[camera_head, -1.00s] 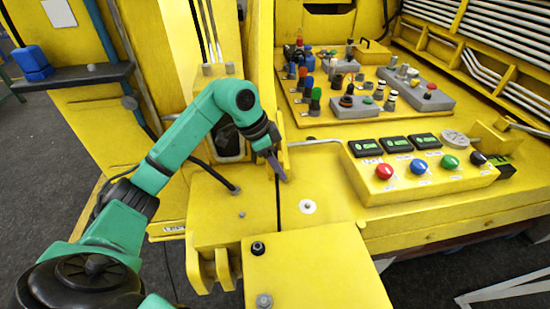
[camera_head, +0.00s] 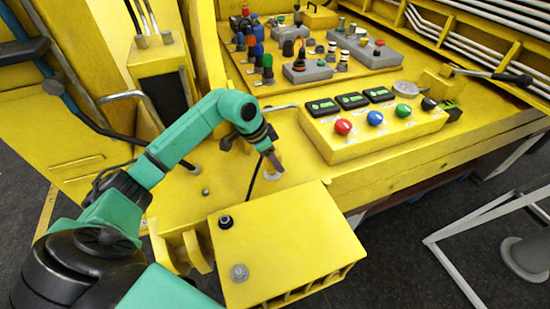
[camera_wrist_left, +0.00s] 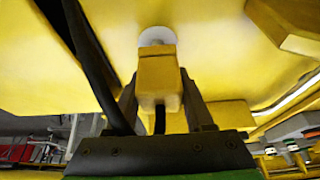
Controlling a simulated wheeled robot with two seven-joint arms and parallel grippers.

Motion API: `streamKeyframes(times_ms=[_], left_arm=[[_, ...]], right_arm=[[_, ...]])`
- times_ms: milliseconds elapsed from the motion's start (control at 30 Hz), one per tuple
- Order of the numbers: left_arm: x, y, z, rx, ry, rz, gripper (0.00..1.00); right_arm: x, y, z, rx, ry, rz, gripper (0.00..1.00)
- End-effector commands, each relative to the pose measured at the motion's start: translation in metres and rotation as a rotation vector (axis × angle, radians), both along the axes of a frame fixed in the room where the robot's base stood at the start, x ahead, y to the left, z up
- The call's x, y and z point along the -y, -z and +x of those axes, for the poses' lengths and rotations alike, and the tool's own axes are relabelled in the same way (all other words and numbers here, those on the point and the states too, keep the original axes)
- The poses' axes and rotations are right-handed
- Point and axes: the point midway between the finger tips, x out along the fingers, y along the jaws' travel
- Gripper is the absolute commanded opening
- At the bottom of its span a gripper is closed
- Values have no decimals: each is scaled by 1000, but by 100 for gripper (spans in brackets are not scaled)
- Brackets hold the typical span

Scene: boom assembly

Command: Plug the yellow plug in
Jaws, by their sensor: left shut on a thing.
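The yellow plug (camera_wrist_left: 158,78) is held between the two dark fingers of my left gripper (camera_wrist_left: 160,95) in the left wrist view. The gripper (camera_head: 270,160) is shut on it. A round white socket ring (camera_wrist_left: 157,36) lies directly beyond the plug's far end. I cannot tell whether the plug touches it or has entered it. In the head view the socket (camera_head: 272,177) shows at the gripper's tip on the yellow deck, partly covered, and the plug is hard to make out. A black cable (camera_wrist_left: 90,60) runs left of the plug. My right gripper is not in view.
A yellow control box (camera_head: 370,130) with coloured buttons stands right of the gripper. A raised yellow block (camera_head: 285,240) is in front. Grey switch panels (camera_head: 345,62) stand at the back. A bent metal handle (camera_head: 280,107) is close behind the gripper.

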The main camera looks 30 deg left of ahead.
Motion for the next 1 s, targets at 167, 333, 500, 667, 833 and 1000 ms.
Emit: streamKeyframes(times_ms=[167, 333, 500, 667, 833, 1000], left_arm=[[0, -2, 0, 1, 0, -1, 0], [0, -2, 0, 1, 0, -1, 0], [0, 0, 0, 0, 0, 0, 0], [0, 6, 0, -1, 0, 1, 0], [0, 9, 0, 0, 0, 0, 0], [0, 8, 0, 0, 0, 0, 0]], right_arm=[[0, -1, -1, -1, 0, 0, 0], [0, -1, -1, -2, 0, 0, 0], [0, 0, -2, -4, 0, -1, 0], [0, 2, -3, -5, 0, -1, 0], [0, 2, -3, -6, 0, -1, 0], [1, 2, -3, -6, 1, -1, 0]])
